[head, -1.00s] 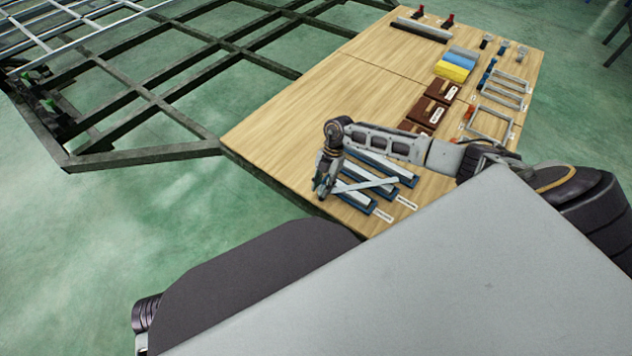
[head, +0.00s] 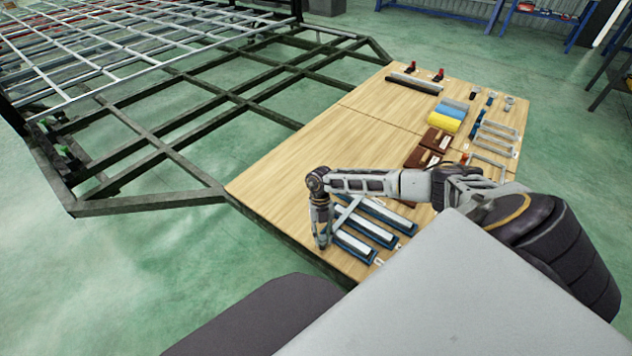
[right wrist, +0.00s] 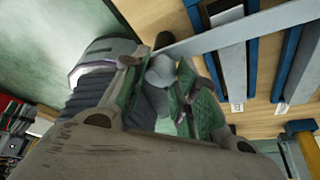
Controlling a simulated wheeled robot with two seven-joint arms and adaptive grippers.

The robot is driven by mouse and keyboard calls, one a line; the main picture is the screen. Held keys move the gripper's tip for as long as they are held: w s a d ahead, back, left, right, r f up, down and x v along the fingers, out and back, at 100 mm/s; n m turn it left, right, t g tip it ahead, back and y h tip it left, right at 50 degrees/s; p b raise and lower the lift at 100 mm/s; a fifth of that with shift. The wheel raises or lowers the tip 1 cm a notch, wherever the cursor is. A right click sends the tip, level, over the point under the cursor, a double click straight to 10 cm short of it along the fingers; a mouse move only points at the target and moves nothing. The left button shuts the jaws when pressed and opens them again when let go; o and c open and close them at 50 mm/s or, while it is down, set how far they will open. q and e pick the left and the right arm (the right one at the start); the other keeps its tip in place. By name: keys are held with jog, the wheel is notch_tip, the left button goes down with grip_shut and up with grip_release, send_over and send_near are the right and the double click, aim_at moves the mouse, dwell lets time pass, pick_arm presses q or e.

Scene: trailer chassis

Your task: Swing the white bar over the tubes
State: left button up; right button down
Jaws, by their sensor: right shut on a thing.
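The white bar (head: 347,213) is a thin pale strip. In the head view it slants up and right from my right gripper (head: 321,244), partly behind my arm. The right gripper is shut on one end of the bar, at the left end of the tubes. The pale tubes (head: 372,229) lie side by side in blue holders. In the right wrist view the bar (right wrist: 235,32) runs from between the green finger pads (right wrist: 162,85) across above the tubes (right wrist: 230,62). I cannot tell whether it touches them. My left gripper is not in view.
The wooden board (head: 290,160) has bare room left of my arm. Brown boxes (head: 428,148), yellow and blue blocks (head: 446,122) and grey frames (head: 497,137) lie towards its right side. The dark trailer chassis (head: 150,150) stands to the left.

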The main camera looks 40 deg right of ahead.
dwell(0.4)
jog(key=c, duration=1.1)
grip_release()
jog(key=shift+r, duration=0.1)
jog(key=shift+v, duration=5.9)
